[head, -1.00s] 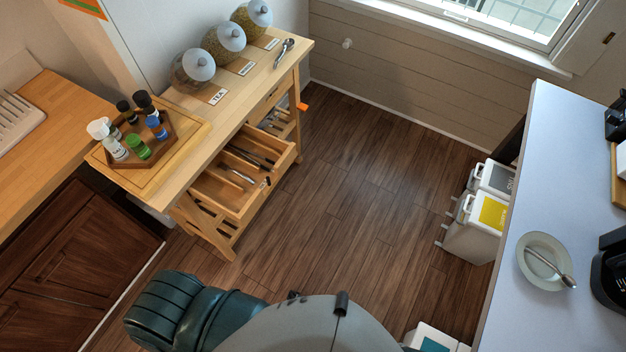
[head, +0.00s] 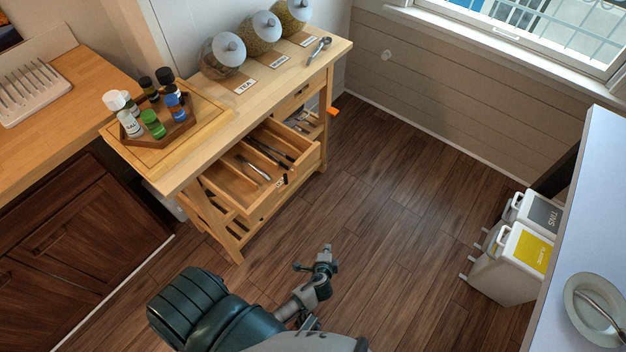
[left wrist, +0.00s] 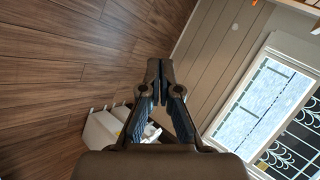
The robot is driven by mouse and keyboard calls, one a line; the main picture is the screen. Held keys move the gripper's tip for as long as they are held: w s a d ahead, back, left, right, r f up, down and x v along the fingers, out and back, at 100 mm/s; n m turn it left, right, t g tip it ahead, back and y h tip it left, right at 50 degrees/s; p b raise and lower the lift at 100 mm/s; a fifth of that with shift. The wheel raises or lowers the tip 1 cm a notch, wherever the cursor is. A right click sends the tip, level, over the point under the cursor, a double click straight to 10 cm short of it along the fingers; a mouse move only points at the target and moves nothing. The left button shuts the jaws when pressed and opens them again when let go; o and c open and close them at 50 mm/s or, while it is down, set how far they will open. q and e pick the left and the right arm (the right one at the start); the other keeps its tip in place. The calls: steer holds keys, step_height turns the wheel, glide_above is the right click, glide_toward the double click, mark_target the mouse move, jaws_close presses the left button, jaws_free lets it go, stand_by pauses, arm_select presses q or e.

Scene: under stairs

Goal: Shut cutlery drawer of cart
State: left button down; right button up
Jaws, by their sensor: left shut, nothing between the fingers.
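The wooden cart (head: 222,112) stands against the wall at the upper left in the head view. Its cutlery drawer (head: 310,158) is pulled out toward the open floor, with several pieces of cutlery in its compartments. A dark handle (head: 288,178) is on the drawer front. My left gripper (head: 318,258) is in front of the cart, below and to the right of the drawer and apart from it. In the left wrist view its fingers (left wrist: 160,75) are closed together with nothing between them. My right gripper is not in view.
On the cart top are several glass jars (head: 224,54), a spoon (head: 318,48) and a tray of bottles (head: 172,130). White bins (head: 508,268) stand at the right beside a counter (head: 592,190) with a plate (head: 590,305). The wooden floor between (head: 400,215) is clear.

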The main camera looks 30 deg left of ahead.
arm_select(q)
steer(key=w+a+r+t+y+b, duration=0.1)
steer(key=w+r+t+y+b, duration=0.25)
steer(key=r, duration=0.55)
steer(key=n+y+b, duration=0.2)
steer(key=y+b, duration=0.1)
steer(key=y, duration=0.1)
glide_toward(305, 166)
steer(key=s+d, duration=0.3)
steer(key=d, duration=0.3)
steer(key=x, duration=0.4)
steer(key=a+x, duration=0.1)
steer(key=x, duration=0.2)
steer(key=s+x, duration=0.1)
steer(key=x, duration=0.3)
steer(key=shift+w+a+f, duration=0.1)
steer(key=shift+w+a, duration=0.05)
steer(key=shift+a, duration=0.9)
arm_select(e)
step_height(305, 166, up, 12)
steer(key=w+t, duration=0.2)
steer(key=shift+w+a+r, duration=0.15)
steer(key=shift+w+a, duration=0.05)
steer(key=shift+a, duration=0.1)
arm_select(q)
steer(key=shift+d, duration=0.15)
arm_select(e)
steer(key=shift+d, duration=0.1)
